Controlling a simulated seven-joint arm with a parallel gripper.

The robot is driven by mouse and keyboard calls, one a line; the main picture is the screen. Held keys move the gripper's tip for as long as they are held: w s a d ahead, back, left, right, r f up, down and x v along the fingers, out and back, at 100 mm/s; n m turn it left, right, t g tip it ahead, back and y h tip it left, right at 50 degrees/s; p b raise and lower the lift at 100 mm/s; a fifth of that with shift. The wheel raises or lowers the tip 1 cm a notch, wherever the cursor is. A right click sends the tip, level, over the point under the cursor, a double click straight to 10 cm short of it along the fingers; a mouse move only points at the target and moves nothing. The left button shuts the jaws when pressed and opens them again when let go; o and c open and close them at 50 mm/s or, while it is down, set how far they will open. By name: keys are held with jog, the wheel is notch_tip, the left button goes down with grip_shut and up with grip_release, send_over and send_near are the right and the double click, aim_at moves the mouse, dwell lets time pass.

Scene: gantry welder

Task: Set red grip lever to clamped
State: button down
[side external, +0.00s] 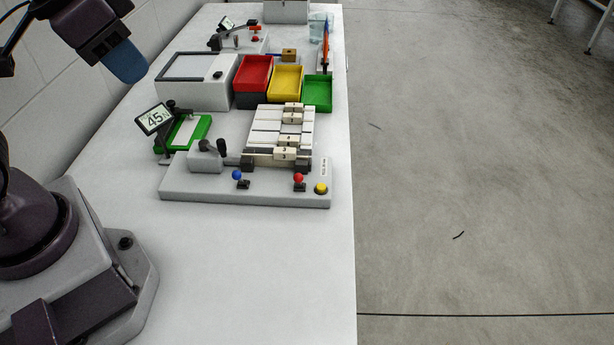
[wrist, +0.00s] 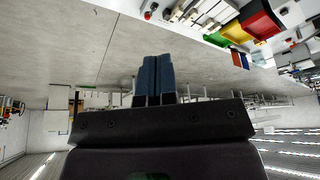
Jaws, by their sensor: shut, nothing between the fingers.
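The red grip lever (side external: 298,178) is a small lever with a round red knob, at the front right of the grey welder base (side external: 245,190). Its knob stands up above a dark mount; I cannot tell its exact setting. A similar blue-knobbed lever (side external: 237,175) is to its left, and a yellow button (side external: 321,188) is to its right. My gripper (side external: 128,68) is high at the upper left, far from the lever and touching nothing. In the wrist view its blue fingers (wrist: 153,78) are together and empty.
White slats with numbered blocks (side external: 285,153) stand behind the levers. A dark-handled arm (side external: 221,147) and a display reading 45 (side external: 154,119) are to the left. Red (side external: 253,73), yellow (side external: 285,82) and green (side external: 317,93) bins are farther back. The front table (side external: 260,270) is clear.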

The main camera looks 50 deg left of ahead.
jog(key=w+d+f+m+g, duration=0.1)
jog(key=w+d+f+g, duration=0.25)
jog(key=w, duration=0.25)
jog(key=n+g+y, duration=0.2)
jog(key=n+y, duration=0.2)
jog(key=y, duration=0.1)
send_near(299, 181)
jog(key=s+d, duration=0.1)
jog(key=d, duration=0.5)
jog(key=shift+w+d+r+n+t, duration=0.1)
jog(key=shift+w+r+n+t, duration=0.1)
jog(key=shift+w+n, duration=0.55)
jog(key=shift+w+d+r+n+t, duration=0.1)
jog(key=shift+w+d+r+n, duration=0.2)
jog(key=shift+n, duration=0.75)
jog(key=shift+a+f, duration=0.2)
jog(key=a+f, duration=0.8)
jog(key=shift+s+f, duration=0.25)
jog(key=shift+s, duration=0.2)
